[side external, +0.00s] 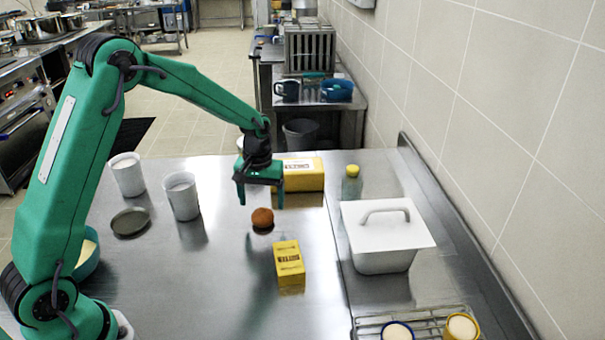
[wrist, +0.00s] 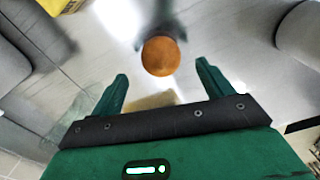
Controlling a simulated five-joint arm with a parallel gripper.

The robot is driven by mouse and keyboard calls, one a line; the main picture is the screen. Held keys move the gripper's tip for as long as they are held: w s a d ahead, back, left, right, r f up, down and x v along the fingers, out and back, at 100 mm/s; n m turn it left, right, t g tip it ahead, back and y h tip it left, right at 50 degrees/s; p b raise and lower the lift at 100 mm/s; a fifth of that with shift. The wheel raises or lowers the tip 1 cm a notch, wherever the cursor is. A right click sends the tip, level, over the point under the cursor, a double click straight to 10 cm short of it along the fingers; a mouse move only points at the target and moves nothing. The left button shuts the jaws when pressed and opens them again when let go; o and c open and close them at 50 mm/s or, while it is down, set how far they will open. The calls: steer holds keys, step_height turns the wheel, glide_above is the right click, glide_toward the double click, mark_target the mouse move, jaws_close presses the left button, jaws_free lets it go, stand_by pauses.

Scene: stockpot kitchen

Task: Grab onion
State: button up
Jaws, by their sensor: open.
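The onion (side external: 262,217) is a small round orange-brown ball on the steel table. It also shows in the wrist view (wrist: 160,56), just beyond and between my fingertips. My gripper (side external: 259,196) is green and points down, a little above the onion in the side view. In the wrist view its two fingers (wrist: 162,75) are spread apart with nothing between them. The jaws do not touch the onion.
A larger yellow box (side external: 303,174) lies behind the gripper. A white lidded container (side external: 384,240) and a small yellow-capped bottle (side external: 352,184) stand to the right. White cups (side external: 182,197) stand at left.

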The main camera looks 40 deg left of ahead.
mark_target(262, 211)
steer(key=shift+f, duration=2.5)
steer(key=c, duration=1.1)
steer(key=shift+r, duration=0.2)
steer(key=shift+r, duration=0.6)
steer(key=r, duration=0.3)
steer(key=shift+s+d+r, duration=0.1)
steer(key=shift+s+d, duration=0.05)
steer(key=shift+d, duration=0.15)
steer(key=s+d+r, duration=0.5)
steer(key=d+r, duration=0.1)
steer(key=d, duration=0.3)
steer(key=shift+d+r, duration=0.15)
steer(key=shift+d, duration=0.25)
